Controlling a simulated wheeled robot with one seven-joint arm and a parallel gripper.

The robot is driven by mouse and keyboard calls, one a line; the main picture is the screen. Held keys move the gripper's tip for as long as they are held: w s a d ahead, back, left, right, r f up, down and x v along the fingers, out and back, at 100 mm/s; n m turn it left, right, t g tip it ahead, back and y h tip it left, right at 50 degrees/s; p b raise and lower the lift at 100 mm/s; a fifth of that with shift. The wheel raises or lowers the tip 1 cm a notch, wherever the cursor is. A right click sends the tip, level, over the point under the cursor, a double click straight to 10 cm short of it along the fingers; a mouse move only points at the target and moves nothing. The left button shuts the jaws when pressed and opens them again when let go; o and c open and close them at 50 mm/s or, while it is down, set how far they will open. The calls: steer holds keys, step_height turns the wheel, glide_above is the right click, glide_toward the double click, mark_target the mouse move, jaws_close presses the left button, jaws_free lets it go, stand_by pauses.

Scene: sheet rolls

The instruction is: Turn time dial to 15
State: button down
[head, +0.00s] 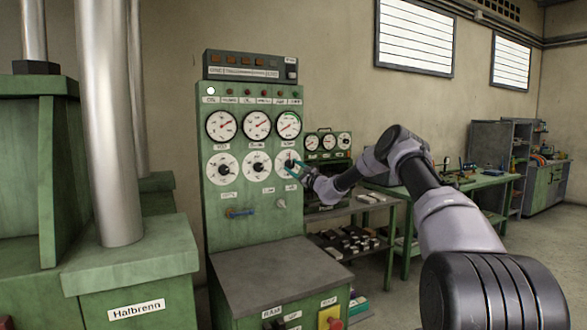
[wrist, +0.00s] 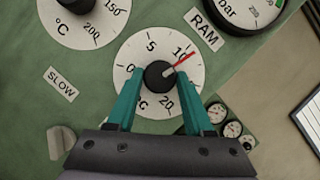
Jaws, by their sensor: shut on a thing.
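The time dial is a white round face (wrist: 126,62) with a black knob (wrist: 159,76) at its centre; in the head view it is the right dial (head: 284,157) of the panel's lower row. The numbers 0, 5, 10 and 20 show; the 15 is hidden, apparently behind the right finger. The red pointer (wrist: 184,60) lies at the 10, slightly on its clockwise side. My gripper (wrist: 160,78) has its teal fingers shut on the knob from both sides. In the head view my gripper (head: 296,170) is at this dial.
The green panel (head: 250,214) carries two other white dials to the left and a row of gauges (head: 257,124) above. A shelf (head: 345,207) and a green workbench (head: 480,181) stand to the right.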

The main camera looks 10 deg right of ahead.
steer(key=m+t+h, duration=0.1)
steer(key=m, duration=0.2)
steer(key=m+t+h, duration=0.1)
steer(key=m, duration=0.2)
steer(key=shift+a+f, duration=0.1)
steer(key=shift+f, duration=0.05)
steer(key=shift+s+a+m+t+h, duration=0.1)
steer(key=shift+m+t+h, duration=0.15)
steer(key=shift+m+h, duration=0.75)
steer(key=shift+w+m+t+h, duration=0.1)
steer(key=shift+m+t+h, duration=0.2)
steer(key=shift+m, duration=1.3)
steer(key=shift+s+a+m+t+h, duration=0.1)
steer(key=shift+m+t+h, duration=0.15)
steer(key=shift+m+h, duration=0.7)
steer(key=shift+m, duration=0.55)
steer(key=shift+c, duration=1.4)
jaws_free()
steer(key=v, duration=1)
steer(key=shift+s+d+f, duration=0.2)
steer(key=shift+s+f, duration=0.05)
steer(key=shift+s, duration=0.05)
